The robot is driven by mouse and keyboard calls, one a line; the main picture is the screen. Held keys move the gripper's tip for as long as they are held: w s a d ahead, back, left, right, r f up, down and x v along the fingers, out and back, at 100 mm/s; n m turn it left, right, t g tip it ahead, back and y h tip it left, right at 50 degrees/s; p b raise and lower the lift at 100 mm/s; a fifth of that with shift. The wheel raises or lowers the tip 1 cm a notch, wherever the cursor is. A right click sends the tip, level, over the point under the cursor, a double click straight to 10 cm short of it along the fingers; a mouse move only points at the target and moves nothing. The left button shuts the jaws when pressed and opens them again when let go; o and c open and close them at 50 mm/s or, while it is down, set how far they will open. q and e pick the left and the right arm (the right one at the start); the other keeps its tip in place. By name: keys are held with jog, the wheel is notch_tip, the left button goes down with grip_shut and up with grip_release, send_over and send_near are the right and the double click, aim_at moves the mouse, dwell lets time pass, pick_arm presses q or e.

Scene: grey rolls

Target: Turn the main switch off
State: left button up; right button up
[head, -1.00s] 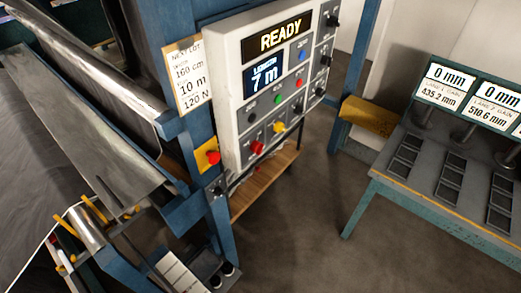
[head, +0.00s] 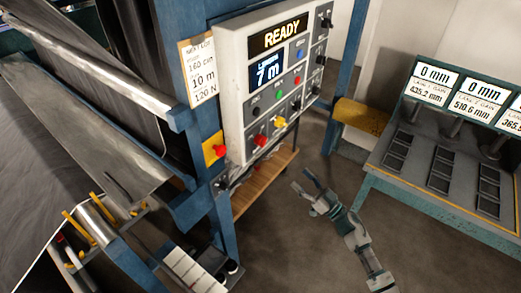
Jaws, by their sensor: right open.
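The white control panel (head: 233,100) is fixed to the blue frame and its display reads READY (head: 279,35). It carries black knobs down its right column, such as the top one (head: 325,21), plus a red knob (head: 260,140), a yellow knob (head: 280,122) and small coloured buttons. A red button on a yellow plate (head: 219,151) sits left of the panel. I cannot tell from labels which is the main switch. My right gripper (head: 303,180) is open and empty, below and right of the panel, apart from it. My left gripper is out of view.
A wooden shelf (head: 265,183) lies below the panel. A teal bench (head: 385,186) with lane displays stands at the right, with a yellow block (head: 360,115) by the blue post. Grey rolls (head: 90,65) fill the left. The floor between is clear.

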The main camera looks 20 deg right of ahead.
jog(key=r, duration=0.2)
jog(key=y+p, duration=0.1)
jog(key=p, duration=0.1)
send_near(263, 143)
jog(key=shift+n, duration=0.3)
jog(key=x, duration=0.6)
jog(key=f+x, duration=0.1)
jog(key=x, duration=0.2)
jog(key=shift+w+a, duration=0.1)
jog(key=shift+w, duration=0.35)
jog(key=shift+d, duration=0.2)
jog(key=shift+d, duration=0.1)
jog(key=shift+c, duration=1.2)
jog(key=c, duration=0.9)
